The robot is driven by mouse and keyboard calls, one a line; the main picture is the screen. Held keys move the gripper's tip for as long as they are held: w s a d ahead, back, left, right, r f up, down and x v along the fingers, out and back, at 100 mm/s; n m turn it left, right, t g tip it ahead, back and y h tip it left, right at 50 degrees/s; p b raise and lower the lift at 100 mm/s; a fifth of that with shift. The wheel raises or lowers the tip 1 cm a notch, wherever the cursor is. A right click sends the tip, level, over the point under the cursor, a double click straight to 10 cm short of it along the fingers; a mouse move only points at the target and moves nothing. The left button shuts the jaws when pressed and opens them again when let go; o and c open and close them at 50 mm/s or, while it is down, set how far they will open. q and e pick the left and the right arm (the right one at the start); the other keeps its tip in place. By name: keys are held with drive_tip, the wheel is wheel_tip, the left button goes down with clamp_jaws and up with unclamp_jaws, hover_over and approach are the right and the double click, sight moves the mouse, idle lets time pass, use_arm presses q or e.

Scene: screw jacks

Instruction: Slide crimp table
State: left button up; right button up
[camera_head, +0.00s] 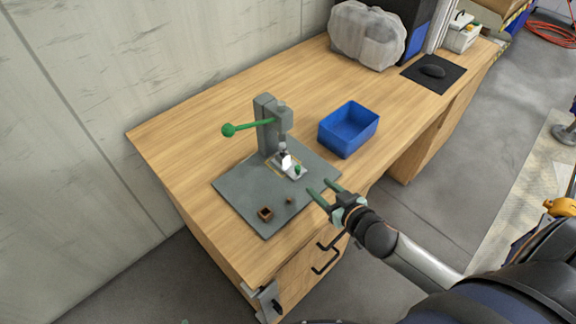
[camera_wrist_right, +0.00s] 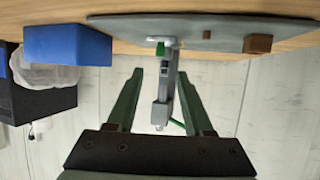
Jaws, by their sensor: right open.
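The crimp press (camera_head: 268,125) stands on a grey base plate (camera_head: 240,193), with a green ball-ended lever (camera_head: 229,130) out to the left. The sliding crimp table (camera_head: 288,168) is a small light plate under the press ram, with a green knob (camera_head: 297,169) at its right front. My right gripper (camera_head: 322,190) is open and empty, apart from the knob, to its lower right. In the right wrist view, which looks upside down, the press and green knob (camera_wrist_right: 160,48) appear beyond and between the open fingers (camera_wrist_right: 158,95). My left gripper does not show.
A small brown box (camera_head: 265,214) and a tiny brass-coloured part (camera_head: 290,201) sit on the base plate's front. A blue bin (camera_head: 348,129) stands to the right of the press. A wrapped grey bundle (camera_head: 367,36) and a mouse pad (camera_head: 434,74) lie farther back. The desk's left end is clear.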

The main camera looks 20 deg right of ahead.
sight(298, 167)
drive_tip(key=shift+w+r, duration=0.1)
drive_tip(key=shift+w, duration=0.35)
drive_tip(key=b+x, duration=0.1)
drive_tip(key=x, duration=1.1)
drive_tip(key=shift+a, duration=0.1)
drive_tip(key=shift+c, duration=0.3)
clamp_jaws()
idle(0.6)
